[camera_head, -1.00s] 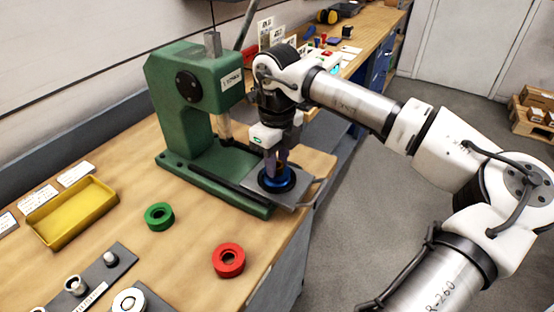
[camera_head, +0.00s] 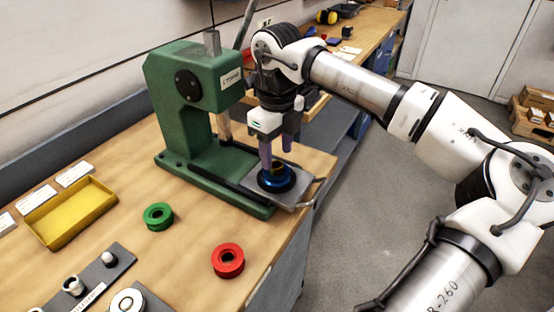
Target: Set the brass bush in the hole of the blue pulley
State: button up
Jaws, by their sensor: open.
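The blue pulley (camera_head: 272,184) sits on the grey plate (camera_head: 296,196) at the front of the green press. The brass bush (camera_head: 278,169) stands at the middle of the pulley, with its upper part showing above it. I cannot tell how deep it sits in the hole. My gripper (camera_head: 276,158) is open just above the pulley, fingers pointing down and spread apart. One finger is left of the bush and the other is up and to its right. Nothing is held between them.
The green press (camera_head: 190,125) stands close behind and left of my gripper. A green pulley (camera_head: 158,216), a red pulley (camera_head: 228,260) and a yellow tray (camera_head: 70,212) lie on the wooden bench. A grey rack (camera_head: 98,272) with small parts is at the front left.

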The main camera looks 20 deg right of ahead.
notch_tip(320, 180, up, 11)
jog(key=b, duration=0.1)
jog(key=shift+f, duration=0.2)
dwell(0.6)
